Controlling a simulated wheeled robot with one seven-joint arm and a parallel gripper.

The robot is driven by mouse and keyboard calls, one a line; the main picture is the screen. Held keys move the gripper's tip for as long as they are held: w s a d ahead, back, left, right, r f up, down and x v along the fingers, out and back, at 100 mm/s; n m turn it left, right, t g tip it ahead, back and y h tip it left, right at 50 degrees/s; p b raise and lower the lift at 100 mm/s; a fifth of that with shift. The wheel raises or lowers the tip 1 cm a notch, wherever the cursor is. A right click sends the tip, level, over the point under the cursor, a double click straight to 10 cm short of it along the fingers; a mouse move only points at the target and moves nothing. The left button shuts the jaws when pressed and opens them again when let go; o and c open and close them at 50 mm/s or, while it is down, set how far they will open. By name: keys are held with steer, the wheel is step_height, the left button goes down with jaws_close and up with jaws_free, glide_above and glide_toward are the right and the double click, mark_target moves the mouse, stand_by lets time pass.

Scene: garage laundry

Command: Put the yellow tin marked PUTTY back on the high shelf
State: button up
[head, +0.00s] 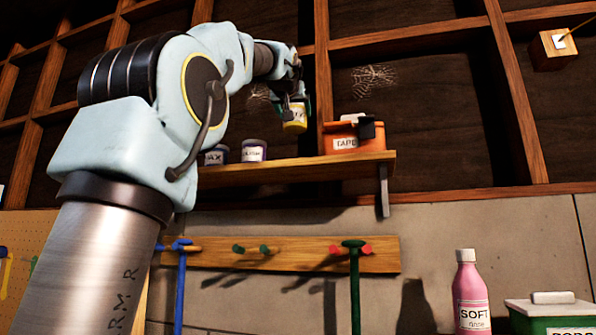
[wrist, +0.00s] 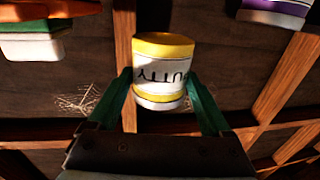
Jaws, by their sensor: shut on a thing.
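The yellow tin marked PUTTY (head: 295,119) hangs in my gripper (head: 297,104) in the head view. It is between a dark-lidded tin and the orange TAPE box, with its base clear above the high shelf (head: 280,173). In the wrist view my gripper (wrist: 165,98) is shut on the tin (wrist: 162,68), a green finger against each side. Its label reads upside down there. The tin's depth over the shelf is hard to tell.
The shelf holds the orange TAPE box (head: 343,138) on the right, and a dark-lidded tin (head: 254,151) and the WAX tin (head: 215,156) on the left. A gap shows between. Wooden wall framing stands behind; a peg rail (head: 300,255) hangs below.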

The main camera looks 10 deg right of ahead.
mark_target(294, 127)
steer(key=f, duration=0.2)
steer(key=f+b, duration=0.1)
steer(key=f, duration=0.2)
steer(key=shift+w+d+f, duration=0.1)
steer(key=shift+w+f, duration=0.1)
steer(key=shift+f, duration=0.05)
steer(key=shift+f+b, duration=0.35)
steer(key=shift+f, duration=1.85)
steer(key=o, duration=1.4)
steer(key=shift+f, duration=0.1)
